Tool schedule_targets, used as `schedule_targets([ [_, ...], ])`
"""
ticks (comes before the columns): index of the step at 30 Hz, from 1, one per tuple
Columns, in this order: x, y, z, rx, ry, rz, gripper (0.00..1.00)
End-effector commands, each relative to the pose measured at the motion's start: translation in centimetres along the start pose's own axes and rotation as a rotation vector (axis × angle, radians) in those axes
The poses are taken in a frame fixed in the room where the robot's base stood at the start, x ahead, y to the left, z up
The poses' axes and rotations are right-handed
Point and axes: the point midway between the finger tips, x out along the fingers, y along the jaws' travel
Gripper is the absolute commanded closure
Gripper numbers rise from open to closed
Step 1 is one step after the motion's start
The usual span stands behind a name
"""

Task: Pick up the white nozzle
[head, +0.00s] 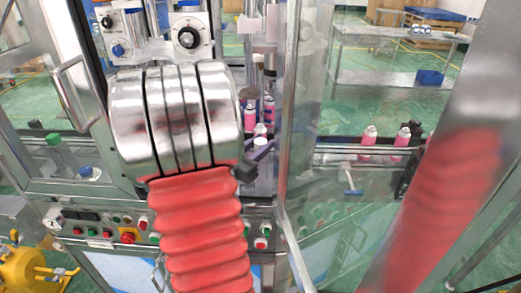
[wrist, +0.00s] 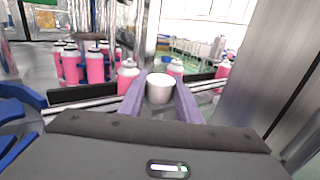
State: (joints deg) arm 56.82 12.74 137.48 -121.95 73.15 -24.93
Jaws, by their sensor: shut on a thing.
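The white nozzle (wrist: 160,90) is a small white cup-shaped piece in the middle of the wrist view. My gripper (wrist: 160,98) has its two purple fingers on either side of the nozzle and is shut on it. In the head view my gripper (head: 262,146) shows small, inside the machine opening, partly hidden behind my arm. A white piece between the fingers (head: 260,130) shows there too, in front of pink cans.
Pink cans (wrist: 95,67) stand in a group at the left of the wrist view. More pink cans (head: 369,140) stand on the conveyor at the right in the head view. A metal door frame (head: 290,110) stands close to the right of my gripper.

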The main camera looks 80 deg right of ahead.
Motion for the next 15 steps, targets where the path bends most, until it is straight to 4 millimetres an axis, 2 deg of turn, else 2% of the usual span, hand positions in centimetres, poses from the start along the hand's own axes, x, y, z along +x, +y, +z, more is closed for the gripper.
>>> schedule_targets([
  [8,0.0,0.0,0.3,0.001,-0.001,0.000,0.96],
  [15,0.0,0.0,2.4,0.004,-0.003,0.000,0.96],
])
